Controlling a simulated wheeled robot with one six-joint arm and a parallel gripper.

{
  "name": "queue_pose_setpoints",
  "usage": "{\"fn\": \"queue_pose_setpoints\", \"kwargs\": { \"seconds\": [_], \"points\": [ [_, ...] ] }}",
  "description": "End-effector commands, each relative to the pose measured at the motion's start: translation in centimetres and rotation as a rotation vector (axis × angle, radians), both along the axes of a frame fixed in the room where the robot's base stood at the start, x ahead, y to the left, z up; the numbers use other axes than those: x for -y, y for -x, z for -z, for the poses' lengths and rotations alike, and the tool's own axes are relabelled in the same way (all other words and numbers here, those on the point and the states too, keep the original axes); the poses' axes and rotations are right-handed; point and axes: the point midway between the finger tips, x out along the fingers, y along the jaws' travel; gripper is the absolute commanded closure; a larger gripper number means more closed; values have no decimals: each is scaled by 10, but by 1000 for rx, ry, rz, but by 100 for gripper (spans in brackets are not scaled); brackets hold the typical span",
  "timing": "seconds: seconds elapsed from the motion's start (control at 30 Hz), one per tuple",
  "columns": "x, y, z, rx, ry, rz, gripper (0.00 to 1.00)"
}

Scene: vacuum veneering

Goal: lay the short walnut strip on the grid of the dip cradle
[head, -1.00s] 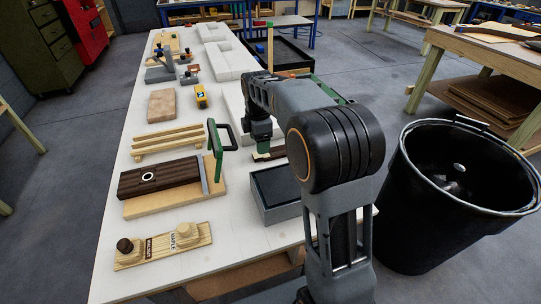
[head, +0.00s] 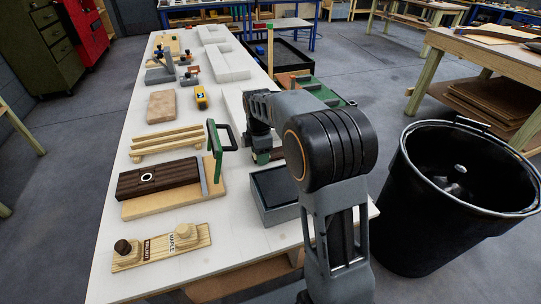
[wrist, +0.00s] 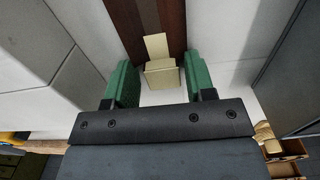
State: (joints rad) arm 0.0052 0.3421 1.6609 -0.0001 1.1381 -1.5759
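In the wrist view my gripper (wrist: 160,80) is open. Its two green fingers stand either side of a small cream block with an upright tab (wrist: 161,66), with narrow gaps. The block sits at the near end of a dark brown strip (wrist: 152,22), which looks like the walnut strip and runs away from me. In the head view my arm hides most of the gripper, the block and the strip, low over the right side of the bench. I cannot tell for certain which item is the dip cradle; a slatted wooden rack (head: 167,143) stands to the left.
A grey tank with a dark inside (head: 274,190) stands just in front of my gripper. A green frame with a black handle (head: 216,148) rises left of it. A dark plank (head: 158,177) lies on a pale board. A black bin (head: 455,215) stands right of the bench.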

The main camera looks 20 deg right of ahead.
Motion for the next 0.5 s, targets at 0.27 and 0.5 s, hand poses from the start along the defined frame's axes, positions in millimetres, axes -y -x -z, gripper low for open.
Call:
{"fn": "queue_pose_setpoints", "kwargs": {
  "seconds": [0.27,0.5],
  "points": [
    [0,0,0,-1,0,0,88],
    [0,0,0,-1,0,0,94]
  ]
}}
